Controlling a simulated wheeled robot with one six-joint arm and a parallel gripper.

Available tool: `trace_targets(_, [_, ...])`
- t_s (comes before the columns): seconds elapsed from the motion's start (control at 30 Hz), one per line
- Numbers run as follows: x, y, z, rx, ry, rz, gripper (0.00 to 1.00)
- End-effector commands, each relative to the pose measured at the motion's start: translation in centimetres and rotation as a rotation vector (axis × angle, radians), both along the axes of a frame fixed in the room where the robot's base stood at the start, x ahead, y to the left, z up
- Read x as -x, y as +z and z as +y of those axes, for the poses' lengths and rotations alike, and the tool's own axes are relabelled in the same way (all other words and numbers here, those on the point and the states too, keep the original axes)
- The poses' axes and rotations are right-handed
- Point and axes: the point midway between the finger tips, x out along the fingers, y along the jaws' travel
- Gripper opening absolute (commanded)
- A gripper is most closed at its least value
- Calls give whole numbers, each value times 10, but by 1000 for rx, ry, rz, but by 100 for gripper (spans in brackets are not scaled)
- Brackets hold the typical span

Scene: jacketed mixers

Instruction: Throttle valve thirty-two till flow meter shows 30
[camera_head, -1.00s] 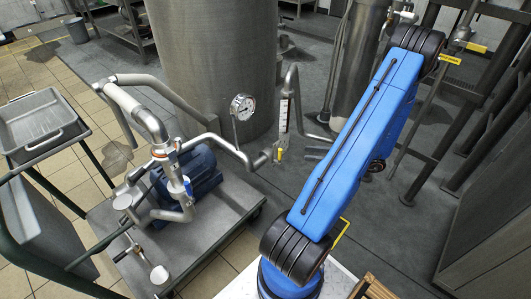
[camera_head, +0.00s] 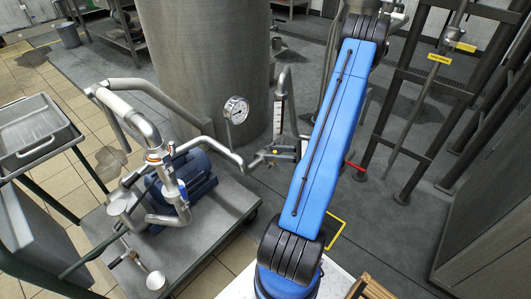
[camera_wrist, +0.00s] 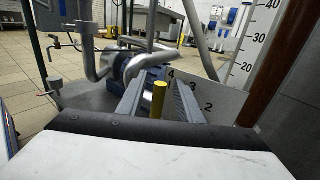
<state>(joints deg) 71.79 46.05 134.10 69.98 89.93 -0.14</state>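The flow meter is an upright tube with a white scale (camera_head: 278,117), left of my blue arm in the head view. In the wrist view its scale (camera_wrist: 249,45) shows large marks 20, 30 and 40; the float and reading cannot be made out. A yellow valve handle (camera_wrist: 159,99) stands between the two fingers of my gripper (camera_wrist: 158,100), with a gap on both sides. Marks 2, 3 and 4 show behind the fingers. In the head view my gripper (camera_head: 287,150) is at the valve below the meter, partly hidden by my arm.
A round dial gauge (camera_head: 237,110) stands left of the meter, before a large grey tank (camera_head: 205,60). A pump cart (camera_head: 215,225) with pipes and a blue motor (camera_head: 190,175) is at left. A dark frame with a yellow tag (camera_head: 439,58) stands at right.

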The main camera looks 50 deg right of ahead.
Motion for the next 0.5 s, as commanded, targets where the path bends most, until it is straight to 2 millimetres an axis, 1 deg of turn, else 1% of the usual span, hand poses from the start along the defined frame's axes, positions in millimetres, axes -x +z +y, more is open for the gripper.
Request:
trace_targets(0.03, [-6,0,6,-1,4,1,33])
trace_targets(0.2, [-18,0,15,0,2,0,33])
trace_targets(0.5, [-25,0,20,0,0,0,33])
